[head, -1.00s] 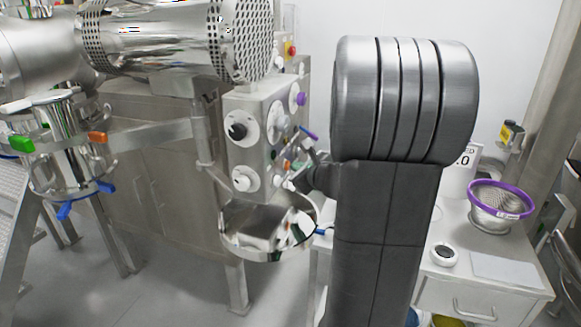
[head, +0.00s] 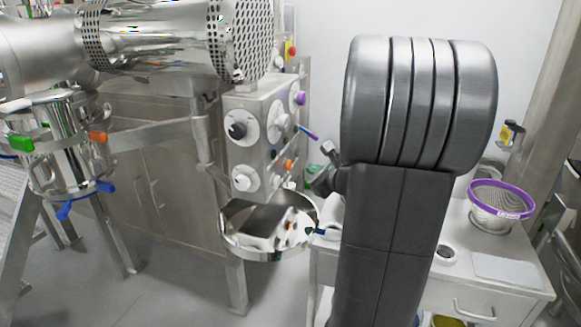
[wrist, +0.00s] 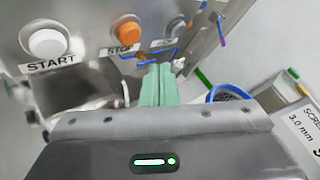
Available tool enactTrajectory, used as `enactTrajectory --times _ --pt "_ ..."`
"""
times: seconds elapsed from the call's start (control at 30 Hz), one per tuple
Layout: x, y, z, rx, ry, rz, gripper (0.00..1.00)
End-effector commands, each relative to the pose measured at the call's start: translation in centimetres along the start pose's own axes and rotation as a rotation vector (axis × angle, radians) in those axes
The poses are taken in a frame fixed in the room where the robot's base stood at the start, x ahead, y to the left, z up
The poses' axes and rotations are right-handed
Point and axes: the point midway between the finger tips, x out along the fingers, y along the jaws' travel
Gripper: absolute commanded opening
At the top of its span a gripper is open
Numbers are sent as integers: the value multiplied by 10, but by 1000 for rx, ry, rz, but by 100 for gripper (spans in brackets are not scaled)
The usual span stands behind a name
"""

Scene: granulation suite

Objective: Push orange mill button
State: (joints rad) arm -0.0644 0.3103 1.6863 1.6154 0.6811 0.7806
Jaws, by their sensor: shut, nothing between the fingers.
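The orange mill button (wrist: 127,32) is on the steel control panel in the wrist view, above a label reading STOP. It also shows in the head view (head: 289,164) on the panel's right-hand face. My gripper (wrist: 157,72) is shut and empty. Its pale green fingers are pressed together, below and slightly right of the orange button in the wrist view. They appear apart from the button. In the head view, dark parts of my wrist show just right of the panel, and the fingertips are hard to make out.
A white button (wrist: 47,43) marked START is left of the orange one. The panel (head: 254,150) carries a black knob (head: 237,131) and a purple knob (head: 300,98). A steel bowl (head: 232,240) is below it. A purple-rimmed sieve (head: 500,208) stands on the right-hand table.

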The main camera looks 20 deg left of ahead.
Motion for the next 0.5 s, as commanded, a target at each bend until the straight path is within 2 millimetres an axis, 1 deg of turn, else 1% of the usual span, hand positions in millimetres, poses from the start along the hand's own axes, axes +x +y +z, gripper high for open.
enactTrajectory --times 0.03,0.2,0.5 --pt "-4 -4 -4 1 2 -3 0" --pt "-13 -10 -9 0 1 -2 0" --pt "-14 -10 -10 0 0 0 0"
